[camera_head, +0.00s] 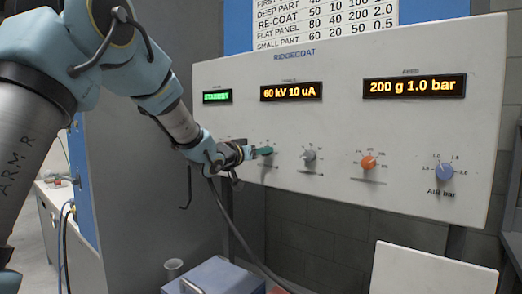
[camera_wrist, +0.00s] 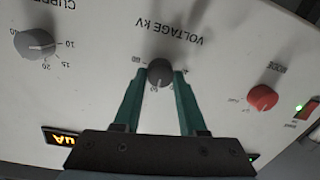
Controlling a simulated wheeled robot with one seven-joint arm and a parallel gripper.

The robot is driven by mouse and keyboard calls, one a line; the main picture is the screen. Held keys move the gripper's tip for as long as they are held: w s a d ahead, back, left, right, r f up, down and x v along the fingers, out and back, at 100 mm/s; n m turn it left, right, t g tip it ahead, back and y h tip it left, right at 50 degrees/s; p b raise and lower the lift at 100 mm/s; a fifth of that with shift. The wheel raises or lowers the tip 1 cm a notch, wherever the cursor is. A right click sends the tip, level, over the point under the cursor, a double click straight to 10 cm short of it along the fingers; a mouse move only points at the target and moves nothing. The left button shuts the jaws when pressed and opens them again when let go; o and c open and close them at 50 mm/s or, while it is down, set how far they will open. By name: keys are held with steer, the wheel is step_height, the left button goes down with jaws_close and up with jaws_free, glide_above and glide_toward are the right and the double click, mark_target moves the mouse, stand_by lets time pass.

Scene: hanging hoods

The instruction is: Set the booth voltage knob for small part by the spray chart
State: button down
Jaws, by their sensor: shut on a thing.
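The voltage knob (camera_wrist: 160,72) is a grey knob under the printed label VOLTAGE KV, upside down in the wrist view. The green fingers of my gripper (camera_wrist: 158,80) are shut on its sides. In the head view my gripper (camera_head: 264,151) reaches the panel from the left, and the knob is mostly hidden behind it. The amber display (camera_head: 291,91) reads 60 kV 10 uA. The spray chart (camera_head: 325,22) is cut off at the top, so its headings do not show. Its SMALL PART row appears to read 60, 20, 50, 0.5.
A red knob (camera_wrist: 263,97) is beside the voltage knob. The feed display (camera_head: 414,86) reads 200 g 1.0 bar.

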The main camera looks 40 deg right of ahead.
stand_by(0.4)
steer(key=shift+c, duration=2.3)
jaws_free()
steer(key=b+v, duration=0.3)
steer(key=v, duration=0.8)
